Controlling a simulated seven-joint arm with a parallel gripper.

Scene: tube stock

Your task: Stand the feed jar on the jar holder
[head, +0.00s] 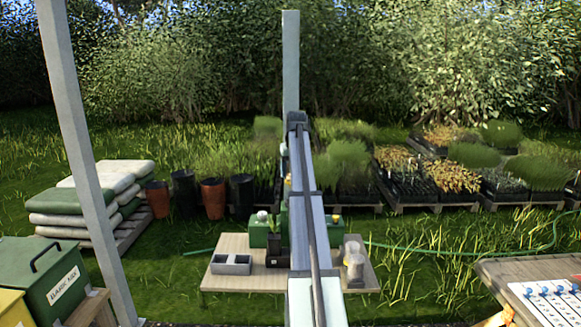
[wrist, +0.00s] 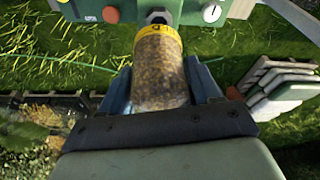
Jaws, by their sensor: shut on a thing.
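In the wrist view, the feed jar (wrist: 160,62) is a clear jar of brown, grainy contents with a yellow band at its far end. My gripper (wrist: 160,85) is shut on it, with a blue-grey finger on either side. Just beyond the yellow end is a green unit (wrist: 85,45) with a round dark fitting (wrist: 159,17), which may be the jar holder. A gap between jar and fitting cannot be judged. In the head view, my arm covers the middle of the table and hides the gripper and held jar. Part of a green box (head: 259,234) shows left of the arm.
The wooden table (head: 225,283) also carries a grey divided tray (head: 231,264), a black container (head: 277,251) and clear jars (head: 354,262) at right. A sloping post (head: 85,160) stands left. Stacked bags (wrist: 282,85) show in the wrist view.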

